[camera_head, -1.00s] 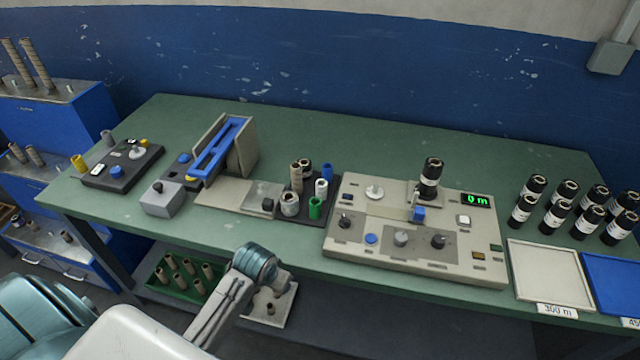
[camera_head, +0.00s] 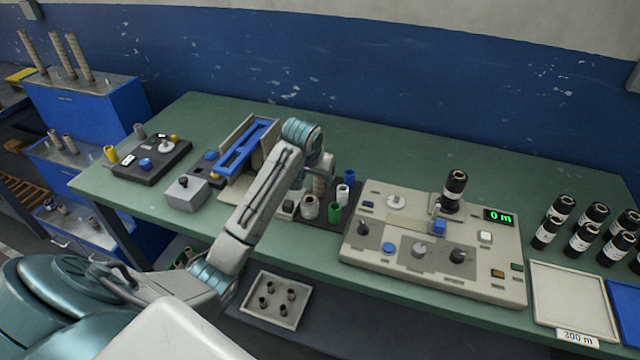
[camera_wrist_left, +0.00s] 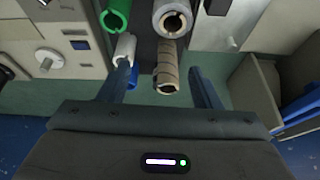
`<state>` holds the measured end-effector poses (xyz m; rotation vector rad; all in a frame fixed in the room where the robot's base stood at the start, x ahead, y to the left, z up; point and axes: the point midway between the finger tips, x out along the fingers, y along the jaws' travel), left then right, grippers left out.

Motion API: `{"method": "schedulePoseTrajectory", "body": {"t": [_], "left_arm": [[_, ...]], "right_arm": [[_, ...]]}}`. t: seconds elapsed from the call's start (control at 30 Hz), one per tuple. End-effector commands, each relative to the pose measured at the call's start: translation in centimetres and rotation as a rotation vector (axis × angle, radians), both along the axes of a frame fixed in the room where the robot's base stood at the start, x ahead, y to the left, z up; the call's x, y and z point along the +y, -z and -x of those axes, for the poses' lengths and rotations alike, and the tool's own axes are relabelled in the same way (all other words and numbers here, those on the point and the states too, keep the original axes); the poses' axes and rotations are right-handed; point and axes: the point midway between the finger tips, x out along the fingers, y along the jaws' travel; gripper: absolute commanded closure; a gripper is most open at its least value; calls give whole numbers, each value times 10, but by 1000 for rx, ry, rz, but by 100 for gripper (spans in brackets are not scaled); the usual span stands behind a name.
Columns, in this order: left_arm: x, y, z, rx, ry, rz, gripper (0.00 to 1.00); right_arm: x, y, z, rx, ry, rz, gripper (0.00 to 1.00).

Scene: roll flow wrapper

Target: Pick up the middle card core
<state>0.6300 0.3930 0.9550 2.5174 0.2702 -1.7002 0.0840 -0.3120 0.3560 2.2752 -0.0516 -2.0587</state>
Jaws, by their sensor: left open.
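A brown card core (camera_head: 319,186) stands on a dark rack (camera_head: 322,219) on the green bench, partly hidden by my left gripper (camera_head: 322,168). In the left wrist view the brown core (camera_wrist_left: 167,72) stands between the two spread fingers of my left gripper (camera_wrist_left: 160,72), with gaps to both. A grey-white roll (camera_head: 309,207), a green core (camera_head: 334,213), a white core (camera_head: 342,194) and a blue core (camera_head: 349,177) stand close beside it. I cannot tell whether other card cores are hidden behind my arm. My right gripper is out of view.
A beige control panel (camera_head: 432,262) with a "0 m" display stands right of the rack. A blue-framed holder (camera_head: 246,150) stands to the left, behind my arm. Black rolls (camera_head: 581,237) and an empty white tray (camera_head: 572,297) are at the right. The back of the bench is clear.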

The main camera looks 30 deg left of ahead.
Motion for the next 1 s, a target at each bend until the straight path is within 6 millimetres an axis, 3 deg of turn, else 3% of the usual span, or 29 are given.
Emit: {"method": "schedulePoseTrajectory", "body": {"t": [0.1,0.23,0.5,0.77,1.0], "left_arm": [[12,-23,-18,-8,-28,13,42],[17,-28,-26,-8,-40,22,42],[21,8,-41,-8,-41,22,42],[24,26,-49,-8,-40,22,42],[30,56,-62,-8,-40,22,42]], "right_arm": [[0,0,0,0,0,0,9],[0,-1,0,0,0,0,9],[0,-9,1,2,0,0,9],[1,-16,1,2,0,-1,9],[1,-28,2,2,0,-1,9]]}}
